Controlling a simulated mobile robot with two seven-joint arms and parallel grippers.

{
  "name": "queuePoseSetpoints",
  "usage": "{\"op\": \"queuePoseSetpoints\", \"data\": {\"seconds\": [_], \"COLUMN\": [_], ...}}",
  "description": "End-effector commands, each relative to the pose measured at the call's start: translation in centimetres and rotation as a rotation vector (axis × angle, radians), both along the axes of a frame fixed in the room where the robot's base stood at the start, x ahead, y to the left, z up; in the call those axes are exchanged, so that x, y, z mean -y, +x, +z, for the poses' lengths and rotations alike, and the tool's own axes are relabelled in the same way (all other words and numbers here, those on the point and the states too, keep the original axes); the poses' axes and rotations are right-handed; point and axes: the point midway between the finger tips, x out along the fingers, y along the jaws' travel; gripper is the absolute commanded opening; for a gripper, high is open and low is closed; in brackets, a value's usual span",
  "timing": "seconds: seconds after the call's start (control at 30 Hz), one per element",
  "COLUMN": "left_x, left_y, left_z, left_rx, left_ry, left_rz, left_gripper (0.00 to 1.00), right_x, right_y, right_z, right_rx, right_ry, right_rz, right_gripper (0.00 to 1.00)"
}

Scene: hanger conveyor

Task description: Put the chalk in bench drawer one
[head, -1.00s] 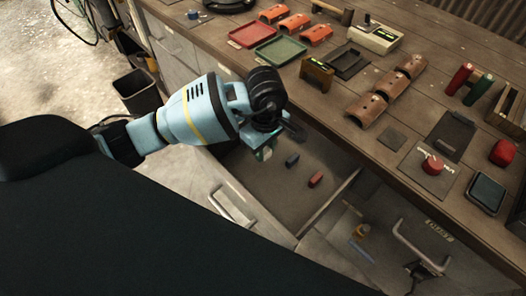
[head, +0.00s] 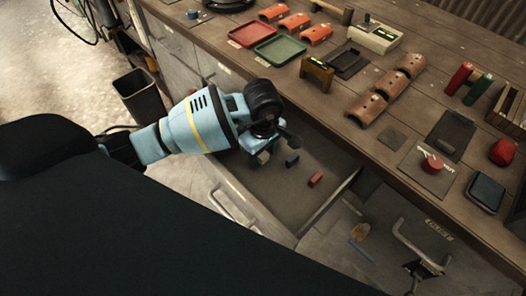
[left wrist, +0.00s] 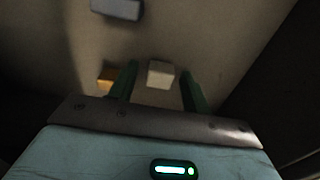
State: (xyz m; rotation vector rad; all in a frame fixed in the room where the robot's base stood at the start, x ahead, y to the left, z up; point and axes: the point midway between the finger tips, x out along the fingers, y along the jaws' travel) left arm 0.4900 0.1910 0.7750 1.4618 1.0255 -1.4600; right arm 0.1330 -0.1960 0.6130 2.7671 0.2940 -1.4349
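The open bench drawer (head: 275,190) holds a dark blue block (head: 292,160) and a red block (head: 315,179). My left gripper (head: 266,154) reaches down into its left part. In the left wrist view its green fingers (left wrist: 160,86) are apart. A whitish block, seemingly the chalk (left wrist: 161,74), lies between them with a gap on each side. A yellow-orange block (left wrist: 106,76) lies just outside the left finger, and a blue-grey block (left wrist: 117,9) is farther off. In the head view the chalk is hard to make out behind the gripper.
The bench top above holds a red tray (head: 250,34), a green tray (head: 280,50), brown curved pieces (head: 367,109) and a red knob (head: 432,163). A black bin (head: 139,95) stands on the floor at left.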

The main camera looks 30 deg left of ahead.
Motion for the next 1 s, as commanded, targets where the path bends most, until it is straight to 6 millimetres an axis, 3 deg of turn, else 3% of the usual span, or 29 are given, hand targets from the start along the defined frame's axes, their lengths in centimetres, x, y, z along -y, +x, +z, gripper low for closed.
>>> {"op": "queuePoseSetpoints", "data": {"seconds": [0.37, 0.8, 1.0], "left_x": [0.0, 0.0, 0.0], "left_y": [0.1, 0.1, 0.1], "left_z": [1.0, 9.0, 11.6], "left_rx": [0.005, 0.005, 0.003], "left_ry": [-0.002, -0.001, 0.0], "left_rz": [0.0, -0.001, 0.0], "left_gripper": [0.48, 0.48, 0.48], "right_x": [0.0, 0.0, 0.0], "right_y": [0.2, 0.5, 0.5], "right_z": [0.3, 0.8, 0.8], "right_rx": [0.005, 0.014, 0.013], "right_ry": [0.0, 0.0, 0.0], "right_rz": [0.0, 0.0, 0.001], "right_gripper": [0.0, 0.0, 0.0]}}
